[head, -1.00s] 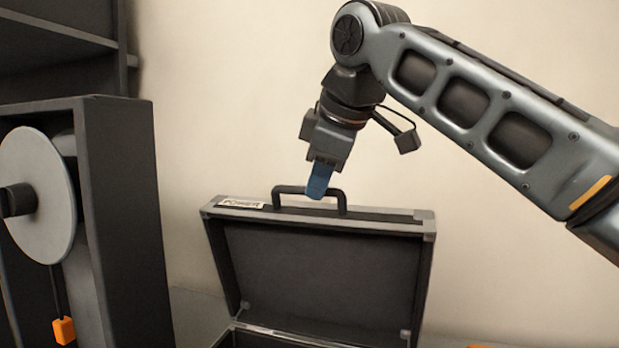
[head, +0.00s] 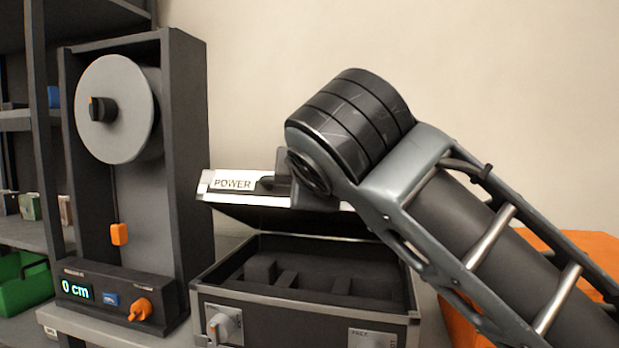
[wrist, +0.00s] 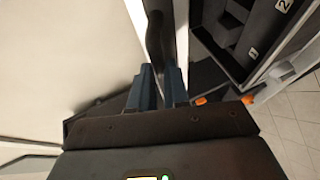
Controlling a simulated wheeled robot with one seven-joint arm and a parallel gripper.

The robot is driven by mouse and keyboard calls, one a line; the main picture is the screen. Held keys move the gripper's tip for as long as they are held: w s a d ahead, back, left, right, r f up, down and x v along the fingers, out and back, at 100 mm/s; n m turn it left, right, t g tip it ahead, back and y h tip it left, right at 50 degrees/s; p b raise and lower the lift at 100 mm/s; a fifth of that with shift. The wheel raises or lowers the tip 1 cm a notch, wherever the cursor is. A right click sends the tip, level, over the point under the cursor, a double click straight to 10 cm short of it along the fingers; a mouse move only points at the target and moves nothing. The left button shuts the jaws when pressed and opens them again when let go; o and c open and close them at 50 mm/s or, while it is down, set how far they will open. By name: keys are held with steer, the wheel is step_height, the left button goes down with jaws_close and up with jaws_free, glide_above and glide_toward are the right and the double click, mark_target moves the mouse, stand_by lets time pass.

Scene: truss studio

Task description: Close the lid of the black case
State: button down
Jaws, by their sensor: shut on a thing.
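The black case (head: 300,304) stands on a grey surface in the head view, its padded inside showing. Its lid (head: 235,197) is tilted partway down, with a POWER label on its edge and a clear gap above the base. My gripper (wrist: 159,76) shows in the wrist view with its blue fingers closed around the dark carrying handle (wrist: 157,32) of the lid. In the head view my arm hides the gripper and the right part of the lid.
A tall dark device (head: 185,140) with a grey disc (head: 128,128), an orange knob and a "0 cm" display stands left of the case. A green bin (head: 22,284) is on the shelves further left. An orange surface (head: 572,255) lies behind my arm at right.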

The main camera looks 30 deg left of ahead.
steer(key=shift+s+d+f+n+t+y+b, duration=0.2)
steer(key=shift+s+f+n+t+y+b, duration=0.45)
steer(key=shift+f+b, duration=2.2)
steer(key=shift+s+d+f+t+y+b, duration=0.3)
steer(key=shift+s+f+t+b, duration=0.75)
steer(key=shift+f+b, duration=1.8)
steer(key=shift+s+d+f+n+t+y+b, duration=0.15)
steer(key=shift+s+f+n+t+y+b, duration=0.65)
steer(key=shift+f+b, duration=2)
steer(key=shift+s+f+m+h, duration=0.25)
steer(key=shift+s+m, duration=0.05)
steer(key=shift+m, duration=0.15)
steer(key=c, duration=1.3)
jaws_free()
steer(key=shift+c, duration=0.2)
steer(key=shift+o, duration=1.2)
steer(key=p+v, duration=0.1)
steer(key=v, duration=0.6)
steer(key=shift+s+d+p, duration=0.25)
steer(key=shift+s+p, duration=0.05)
steer(key=shift+p, duration=0.05)
